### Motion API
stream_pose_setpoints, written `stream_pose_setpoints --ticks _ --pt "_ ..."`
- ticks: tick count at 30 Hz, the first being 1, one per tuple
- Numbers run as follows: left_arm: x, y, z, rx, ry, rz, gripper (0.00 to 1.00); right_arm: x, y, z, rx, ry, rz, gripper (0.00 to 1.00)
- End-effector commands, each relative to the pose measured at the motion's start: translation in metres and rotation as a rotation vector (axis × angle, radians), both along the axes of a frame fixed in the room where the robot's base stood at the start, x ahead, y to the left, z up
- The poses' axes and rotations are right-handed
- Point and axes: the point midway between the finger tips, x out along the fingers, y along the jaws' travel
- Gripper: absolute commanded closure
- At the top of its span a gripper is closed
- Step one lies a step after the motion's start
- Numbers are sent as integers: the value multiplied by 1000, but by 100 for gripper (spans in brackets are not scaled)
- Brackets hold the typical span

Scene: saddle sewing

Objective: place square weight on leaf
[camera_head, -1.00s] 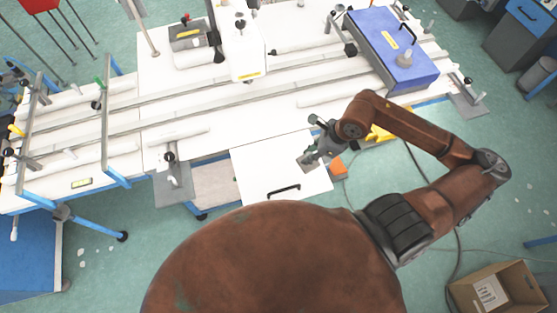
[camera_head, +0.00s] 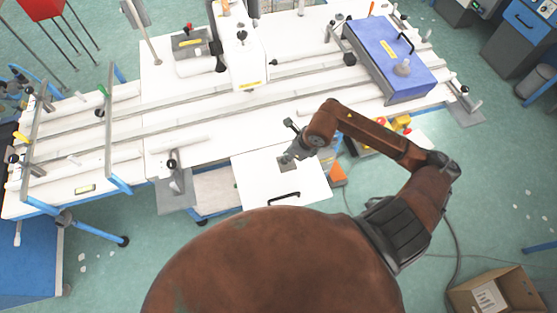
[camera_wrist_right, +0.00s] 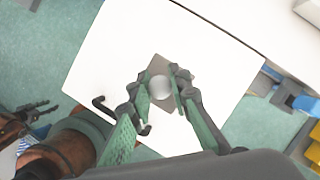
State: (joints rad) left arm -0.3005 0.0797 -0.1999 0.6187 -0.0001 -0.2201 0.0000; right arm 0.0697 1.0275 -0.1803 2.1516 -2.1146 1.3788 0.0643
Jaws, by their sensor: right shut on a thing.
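The square weight (camera_head: 284,166) is a grey plate with a round silvery knob. My right gripper (camera_head: 291,157) is shut on it. In the right wrist view, the fingers of this gripper (camera_wrist_right: 161,88) lie on both sides of the knob, and the square weight (camera_wrist_right: 159,65) shows beneath them. The leaf (camera_head: 252,181) is a white panel with a black handle at the front of the table. The weight is over its upper right part. The leaf (camera_wrist_right: 118,50) also fills much of the wrist view. I cannot tell whether the weight touches it.
The long white table (camera_head: 215,125) with rails lies behind the leaf. A blue box (camera_head: 392,65) stands at its right end. An orange object (camera_head: 338,175) is just right of the leaf. The left part of the leaf is clear. A cardboard box (camera_head: 495,290) is on the floor.

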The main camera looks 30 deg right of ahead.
Motion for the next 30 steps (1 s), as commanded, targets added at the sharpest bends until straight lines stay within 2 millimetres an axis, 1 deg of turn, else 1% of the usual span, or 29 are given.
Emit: stream_pose_setpoints --ticks 1,3,7,14,16,22,24,30 --pt "0 0 3 0 0 0 60 6 5 -8 5 3 0 100" --pt "1 0 4 0 -1 0 60 13 9 -19 4 3 -1 100" --pt "1 0 6 0 -1 0 60 22 14 -32 1 2 1 100" --pt "1 0 8 0 -2 0 60 29 17 -42 2 1 0 100" --pt "2 0 9 0 -3 0 60 33 20 -48 2 2 0 100" --pt "3 0 19 -1 -5 -1 60 32 19 -74 2 5 -2 100" --pt "3 0 19 -1 -5 -1 60 33 19 -77 0 1 0 100" --pt "3 0 18 -1 -5 -1 60 33 19 -78 -1 1 1 100"
